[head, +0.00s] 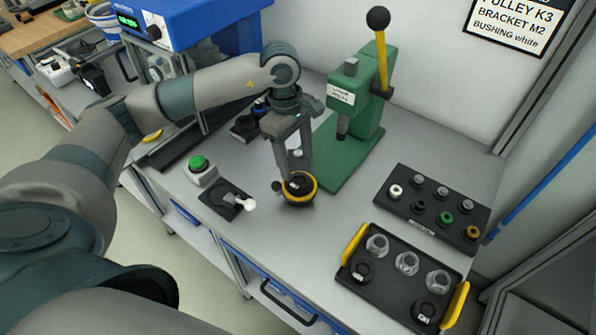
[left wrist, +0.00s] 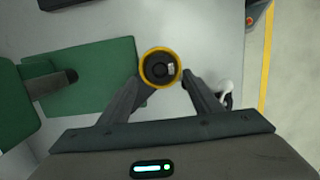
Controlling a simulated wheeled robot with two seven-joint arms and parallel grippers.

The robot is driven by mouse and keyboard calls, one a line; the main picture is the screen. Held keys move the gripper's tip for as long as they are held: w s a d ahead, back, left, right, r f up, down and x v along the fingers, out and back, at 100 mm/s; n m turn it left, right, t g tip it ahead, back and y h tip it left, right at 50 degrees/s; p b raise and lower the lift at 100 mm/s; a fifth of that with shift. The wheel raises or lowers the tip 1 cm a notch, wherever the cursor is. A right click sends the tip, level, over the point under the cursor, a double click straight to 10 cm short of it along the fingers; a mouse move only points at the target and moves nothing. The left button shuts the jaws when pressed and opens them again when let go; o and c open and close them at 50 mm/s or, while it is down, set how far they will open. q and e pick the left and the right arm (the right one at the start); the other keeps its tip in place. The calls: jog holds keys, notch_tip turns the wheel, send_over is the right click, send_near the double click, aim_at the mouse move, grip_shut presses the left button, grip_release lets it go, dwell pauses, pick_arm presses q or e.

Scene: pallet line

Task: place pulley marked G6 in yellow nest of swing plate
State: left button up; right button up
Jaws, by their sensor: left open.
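A dark round pulley (left wrist: 161,70) sits inside a yellow ring, the nest (left wrist: 146,80), in the left wrist view. A small white label shows on its top, too small to read. In the head view the yellow nest (head: 303,201) stands on the bench left of the green press base, with the dark pulley in it. My left gripper (head: 293,184) points down over it. In the left wrist view its fingers (left wrist: 164,80) are apart, one on each side of the ring. I cannot tell whether they touch it. My right gripper is not in view.
A green press (head: 352,120) stands behind. A black tray with yellow handles (head: 353,243) holds dark pulleys and clear parts at right; a black rack (head: 400,207) of small bushings lies behind it. A green button box (head: 200,169) and a small black fixture (head: 226,206) stand left.

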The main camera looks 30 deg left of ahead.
aim_at(294, 176)
pick_arm(q)
notch_tip(294, 176, up, 8)
jog(key=a+b, duration=0.1)
jog(key=b, duration=0.1)
jog(key=shift+f, duration=0.25)
